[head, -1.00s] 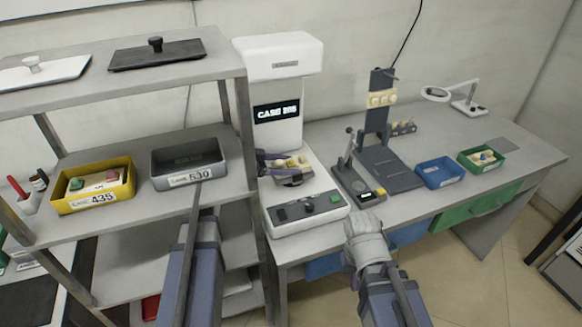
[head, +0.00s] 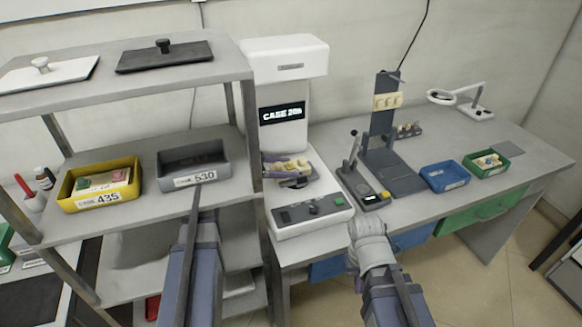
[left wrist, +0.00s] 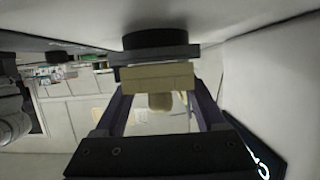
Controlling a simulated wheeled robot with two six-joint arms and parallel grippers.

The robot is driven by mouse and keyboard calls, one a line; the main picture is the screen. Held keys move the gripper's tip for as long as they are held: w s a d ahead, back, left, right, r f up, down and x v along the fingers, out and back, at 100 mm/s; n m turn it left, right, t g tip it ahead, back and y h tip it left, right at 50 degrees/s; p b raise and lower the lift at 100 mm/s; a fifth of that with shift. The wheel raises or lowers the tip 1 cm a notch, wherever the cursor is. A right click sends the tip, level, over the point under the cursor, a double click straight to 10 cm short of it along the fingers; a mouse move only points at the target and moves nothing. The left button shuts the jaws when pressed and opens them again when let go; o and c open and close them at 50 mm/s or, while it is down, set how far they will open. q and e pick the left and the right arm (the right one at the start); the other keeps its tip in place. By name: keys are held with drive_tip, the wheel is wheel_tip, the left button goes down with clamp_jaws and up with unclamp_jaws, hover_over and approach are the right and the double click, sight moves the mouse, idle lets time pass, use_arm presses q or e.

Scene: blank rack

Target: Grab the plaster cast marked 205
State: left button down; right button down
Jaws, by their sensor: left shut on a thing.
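The cream plaster cast (head: 289,163) is at the stage of the white desk machine (head: 286,60). The machine's display (head: 283,113) reads CASE with a number that looks like 205. My left gripper (head: 287,166) is at that stage, with its fingers on both sides of the cast. In the left wrist view the cast (left wrist: 157,77) sits between the two fingers, against a grey plate and black disc. A mark on the cast itself is not readable. My right arm comes in at the lower right, but its fingers do not show.
On the shelf at left stand a yellow tray (head: 70,193) labelled 435 and a grey tray (head: 206,176) labelled 530. A dark stand (head: 388,178), a blue tray (head: 443,178) and a green tray (head: 503,163) stand right on the bench. The shelf post (head: 249,130) is close beside the machine.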

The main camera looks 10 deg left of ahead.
use_arm(q)
drive_tip(key=s+a, duration=0.8)
drive_tip(key=a, duration=0.4)
drive_tip(key=s+a, duration=0.9)
drive_tip(key=a, duration=0.4)
